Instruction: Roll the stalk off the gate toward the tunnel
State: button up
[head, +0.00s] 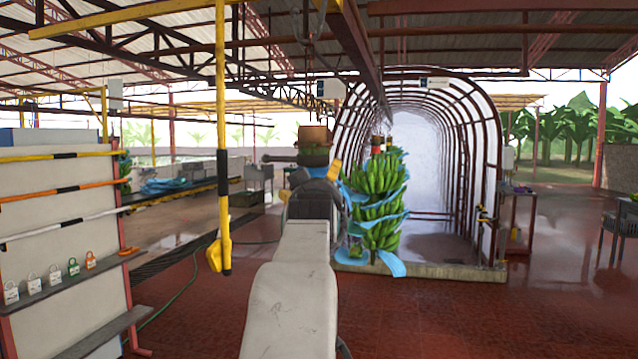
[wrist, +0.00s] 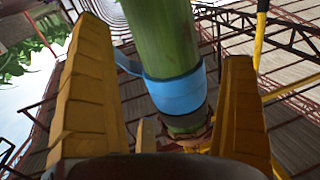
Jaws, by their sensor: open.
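The stalk hangs as a bunch of green bananas (head: 378,205) with blue sheets (head: 392,263) between its hands, in front of the tunnel (head: 490,150) mouth. In the wrist view, a thick green stem (wrist: 160,35) with a blue band (wrist: 178,92) runs between the two yellow fingers. My gripper (wrist: 162,45) is open, with a finger on each side of the stem and visible gaps. In the head view, my gripper (head: 312,190) is just left of the bunch, partly hidden by my own arm. I cannot make out the gate clearly on the overhead rail (head: 357,45).
A yellow pole (head: 222,150) with a black band hangs left of my arm. A rack (head: 70,215) with coloured bars and small padlocks stands at the far left. A small table (head: 520,197) stands right of the tunnel. The red floor at the front right is clear.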

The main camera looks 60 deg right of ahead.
jog(key=shift+p+x, duration=0.85)
jog(key=shift+x, duration=1.15)
jog(key=c, duration=1.2)
jog(key=shift+d, duration=0.1)
